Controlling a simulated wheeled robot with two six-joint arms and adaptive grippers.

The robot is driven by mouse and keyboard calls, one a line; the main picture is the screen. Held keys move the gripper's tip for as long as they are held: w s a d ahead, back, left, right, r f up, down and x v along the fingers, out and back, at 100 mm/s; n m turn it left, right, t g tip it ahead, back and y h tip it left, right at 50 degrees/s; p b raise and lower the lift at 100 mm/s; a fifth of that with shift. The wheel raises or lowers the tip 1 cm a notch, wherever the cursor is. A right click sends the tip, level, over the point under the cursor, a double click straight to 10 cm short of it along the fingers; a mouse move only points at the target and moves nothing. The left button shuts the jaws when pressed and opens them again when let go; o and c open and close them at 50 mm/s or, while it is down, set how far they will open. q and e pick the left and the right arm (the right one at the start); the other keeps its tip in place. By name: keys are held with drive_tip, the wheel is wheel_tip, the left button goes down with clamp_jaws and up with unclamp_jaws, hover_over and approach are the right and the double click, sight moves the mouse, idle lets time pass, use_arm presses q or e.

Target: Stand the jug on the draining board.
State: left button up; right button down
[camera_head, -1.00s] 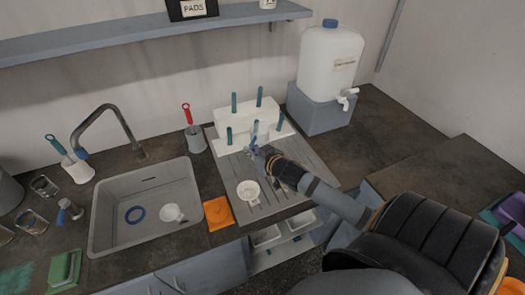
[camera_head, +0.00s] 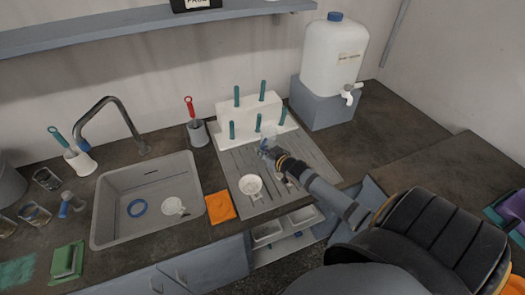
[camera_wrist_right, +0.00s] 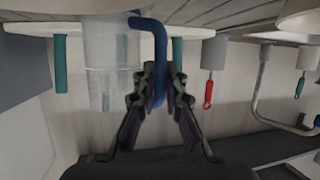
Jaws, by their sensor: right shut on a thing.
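The jug is clear with a blue handle. In the head view the jug (camera_head: 269,131) is upright, in front of the white peg rack and over the back part of the grey ridged draining board (camera_head: 312,166). My right gripper (camera_head: 268,150) is shut on its handle. The right wrist view, which is upside down, shows the jug (camera_wrist_right: 112,45) and the blue handle (camera_wrist_right: 157,50) between the fingers of my right gripper (camera_wrist_right: 160,90). The jug's base is close to the board; I cannot tell whether it touches. My left gripper is not in view.
The white rack (camera_head: 235,113) with several green pegs stands at the board's back. A white cup (camera_head: 251,186) is on the board's front left. An orange cloth (camera_head: 220,207) lies beside the sink (camera_head: 110,205). A water container (camera_head: 333,65) stands at the back right.

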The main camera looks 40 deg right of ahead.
drive_tip(key=c, duration=1.8)
unclamp_jaws()
drive_tip(key=shift+f, duration=0.1)
drive_tip(key=shift+c, duration=0.2)
drive_tip(key=o, duration=0.4)
drive_tip(key=shift+r, duration=0.25)
drive_tip(key=p+v, duration=0.6)
drive_tip(key=v, duration=0.4)
drive_tip(key=shift+s, duration=0.1)
drive_tip(key=shift+p+v, duration=0.3)
drive_tip(key=shift+v, duration=0.6)
